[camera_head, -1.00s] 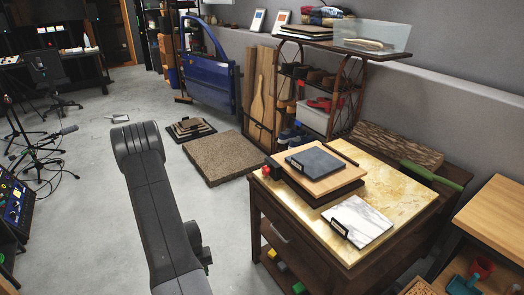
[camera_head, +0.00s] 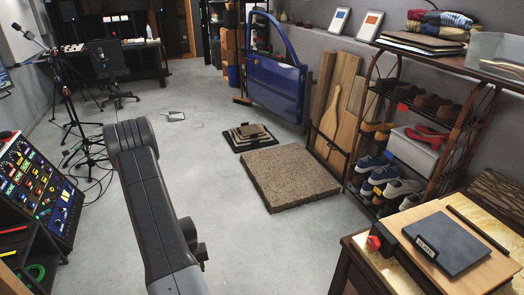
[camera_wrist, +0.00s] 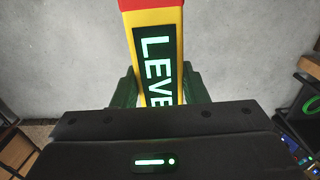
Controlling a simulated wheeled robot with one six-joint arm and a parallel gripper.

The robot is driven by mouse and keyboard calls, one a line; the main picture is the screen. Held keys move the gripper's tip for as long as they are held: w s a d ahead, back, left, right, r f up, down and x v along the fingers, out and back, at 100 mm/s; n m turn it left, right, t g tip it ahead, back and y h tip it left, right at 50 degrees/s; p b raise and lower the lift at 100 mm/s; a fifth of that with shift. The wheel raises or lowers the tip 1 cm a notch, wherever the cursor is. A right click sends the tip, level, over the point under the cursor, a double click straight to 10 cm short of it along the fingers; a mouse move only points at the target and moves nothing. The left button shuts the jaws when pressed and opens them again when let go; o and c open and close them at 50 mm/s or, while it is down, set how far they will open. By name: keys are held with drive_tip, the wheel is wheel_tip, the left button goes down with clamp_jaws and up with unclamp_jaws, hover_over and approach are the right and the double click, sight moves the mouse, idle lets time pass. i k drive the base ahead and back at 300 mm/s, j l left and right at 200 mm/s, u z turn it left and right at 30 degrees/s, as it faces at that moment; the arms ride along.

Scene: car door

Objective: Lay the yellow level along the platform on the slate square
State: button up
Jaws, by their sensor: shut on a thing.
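The yellow level (camera_wrist: 152,22) shows in the wrist view, with a red end at the top and a dark label reading "LEVE"; the rest of it is hidden or out of view. My gripper (camera_wrist: 158,88) is shut on the level, a dark green finger on each side. The slate square (camera_head: 446,244) is a dark labelled slab in the head view, lower right. It lies on a pale wooden board (camera_head: 412,228), the platform's top, on a stone-topped cabinet. The head view shows neither my gripper nor the level, so their distance from the slate square cannot be told.
A red knob (camera_head: 374,243) sits by the board's left corner. A shoe rack (camera_head: 420,110) stands behind the cabinet. A rough stone slab (camera_head: 290,178) and a small stepped stack (camera_head: 250,136) lie on the floor. Open floor lies left of the cabinet.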

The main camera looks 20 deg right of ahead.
sight(451, 237)
drive_tip(key=i+z, duration=0.2)
drive_tip(key=i, duration=0.5)
drive_tip(key=i+j+z, duration=0.2)
drive_tip(key=i, duration=0.55)
drive_tip(key=i+z, duration=0.2)
drive_tip(key=z, duration=0.2)
drive_tip(key=i+z, duration=0.25)
drive_tip(key=z, duration=0.15)
drive_tip(key=i+j+z, duration=0.1)
drive_tip(key=z, duration=0.3)
drive_tip(key=i+j+z, duration=0.2)
drive_tip(key=z, duration=0.2)
drive_tip(key=i+z, duration=0.15)
drive_tip(key=z, duration=0.25)
drive_tip(key=i+j+z, duration=0.15)
drive_tip(key=z, duration=0.25)
drive_tip(key=i+j+z, duration=0.15)
drive_tip(key=z, duration=0.3)
drive_tip(key=i+j+z, duration=0.1)
drive_tip(key=z, duration=0.3)
